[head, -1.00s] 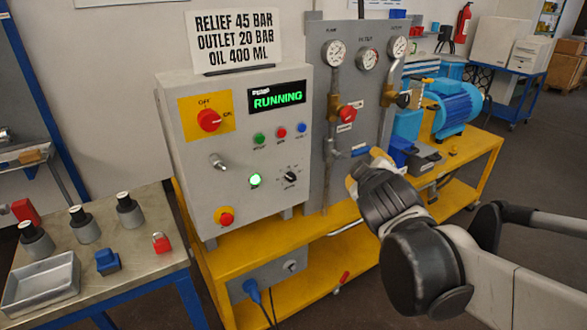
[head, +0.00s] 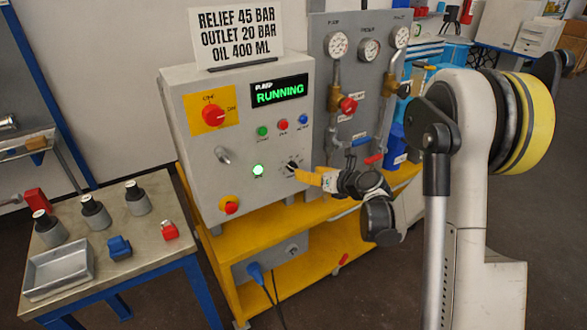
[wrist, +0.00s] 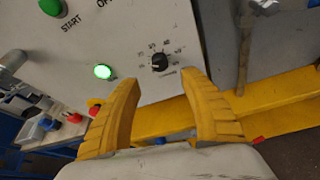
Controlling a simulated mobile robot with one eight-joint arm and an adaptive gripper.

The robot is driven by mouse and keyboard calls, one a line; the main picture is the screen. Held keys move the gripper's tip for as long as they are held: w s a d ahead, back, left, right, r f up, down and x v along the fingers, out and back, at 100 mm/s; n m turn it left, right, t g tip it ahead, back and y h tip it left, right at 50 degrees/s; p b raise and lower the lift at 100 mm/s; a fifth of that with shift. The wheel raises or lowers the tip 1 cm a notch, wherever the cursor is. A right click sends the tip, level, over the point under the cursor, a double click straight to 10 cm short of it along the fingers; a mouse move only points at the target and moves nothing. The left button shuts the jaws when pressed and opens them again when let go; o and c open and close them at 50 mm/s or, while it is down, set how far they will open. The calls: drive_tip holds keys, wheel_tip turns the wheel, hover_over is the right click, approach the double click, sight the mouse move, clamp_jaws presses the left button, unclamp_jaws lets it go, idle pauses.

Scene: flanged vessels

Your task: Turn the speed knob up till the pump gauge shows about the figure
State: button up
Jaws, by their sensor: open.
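The speed knob (head: 292,166) is a small black dial on the front of the grey control box (head: 205,150), with a ring of printed figures around it. In the wrist view the knob (wrist: 159,62) lies ahead of and between the two yellow fingers. My gripper (head: 298,176) is open and close to the knob; I cannot tell whether a finger touches it. Its fingers also show in the wrist view (wrist: 160,85). The pump gauge (head: 337,44) is likely the left of three round dials on the upright panel; its reading is too small to tell.
A sign (head: 237,35) on the box reads relief 45 bar, outlet 20 bar, oil 400 ml. The display (head: 279,91) reads PUMP RUNNING. A green lamp (head: 258,170) is lit left of the knob. A red emergency button (head: 230,207) sits below. Valves and pipes stand at right.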

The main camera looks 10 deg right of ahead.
sight(294, 168)
drive_tip(key=b+x, duration=0.2)
drive_tip(key=x, duration=0.6)
drive_tip(key=shift+w, duration=0.3)
drive_tip(key=shift+c, duration=0.2)
clamp_jaws()
